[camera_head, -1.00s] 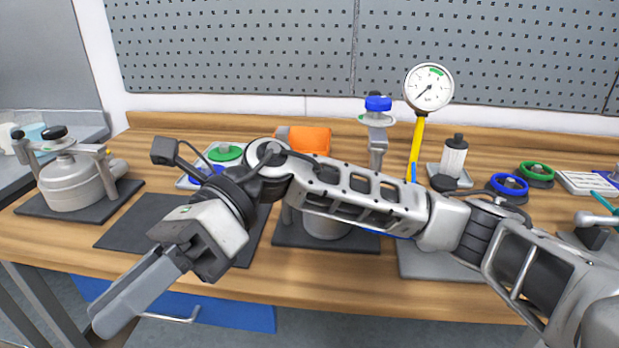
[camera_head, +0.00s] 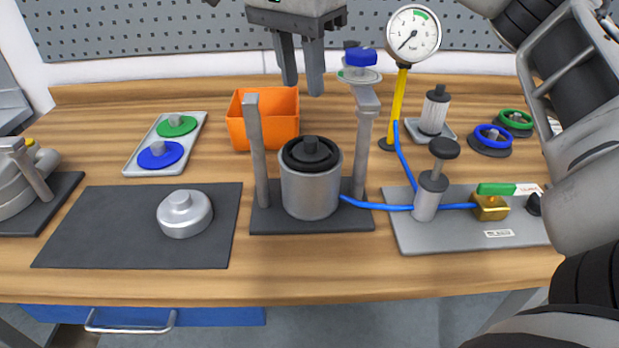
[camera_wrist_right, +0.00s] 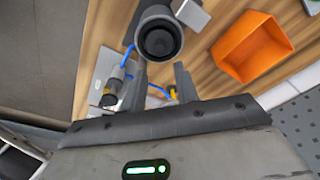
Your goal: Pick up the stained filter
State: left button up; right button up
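A pale filter-like cylinder with a black cap (camera_head: 434,112) stands upright on a small grey tray, right of the gauge. I cannot make out stains on it. A grey pot (camera_head: 310,190) with a black ringed top and dark knob stands between two posts; its inside is hidden in the head view. My right gripper (camera_head: 302,88) hangs fingers down, open and empty, above and behind the pot, left of the cylinder. In the right wrist view its two fingers (camera_wrist_right: 161,75) are apart, with the pot's dark round top (camera_wrist_right: 159,40) beyond them. My left gripper is not in view.
An orange bin (camera_head: 264,118) stands behind the pot. A pressure gauge (camera_head: 413,33) on a yellow stem and a plate with a valve (camera_head: 491,207) are right. A metal lid (camera_head: 185,213) lies on the dark mat (camera_head: 95,225). A tray with green and blue discs (camera_head: 150,172) is behind it.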

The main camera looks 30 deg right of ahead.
aim_at(311, 139)
jog(key=f, duration=0.3)
jog(key=d+f, duration=0.1)
jog(key=f, duration=0.5)
jog(key=shift+w+d+f+p, duration=0.15)
jog(key=shift+d+f+p, duration=0.15)
jog(key=shift+f, duration=0.1)
grip_shut()
